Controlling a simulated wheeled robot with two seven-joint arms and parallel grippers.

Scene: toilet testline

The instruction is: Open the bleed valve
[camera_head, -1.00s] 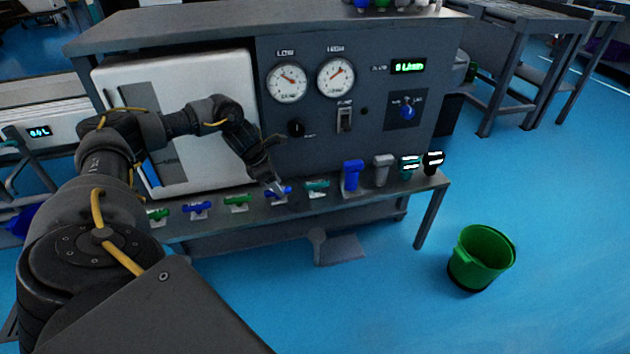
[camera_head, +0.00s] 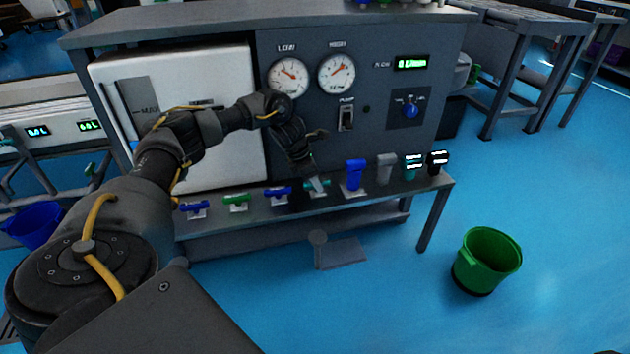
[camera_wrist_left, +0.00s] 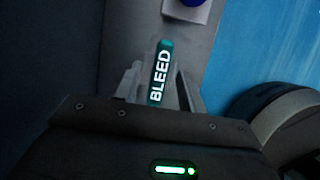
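The bleed valve (camera_wrist_left: 161,68) has a teal handle with white BLEED lettering, seen in the left wrist view. In the head view its teal handle (camera_head: 309,189) shows on the bench ledge, partly covered by my left gripper (camera_head: 317,186). In the left wrist view the fingers of my left gripper (camera_wrist_left: 160,84) are apart, one on each side of the handle, with the handle lying lengthwise between them. I cannot tell whether either finger touches it. My right gripper is not in view.
Blue (camera_head: 277,195) and green (camera_head: 236,202) valves sit left of the bleed valve on the ledge. A tall blue valve (camera_head: 355,174) and a grey one (camera_head: 385,167) stand close to its right. The gauge panel (camera_head: 308,120) rises behind. A green bucket (camera_head: 486,258) stands on the floor.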

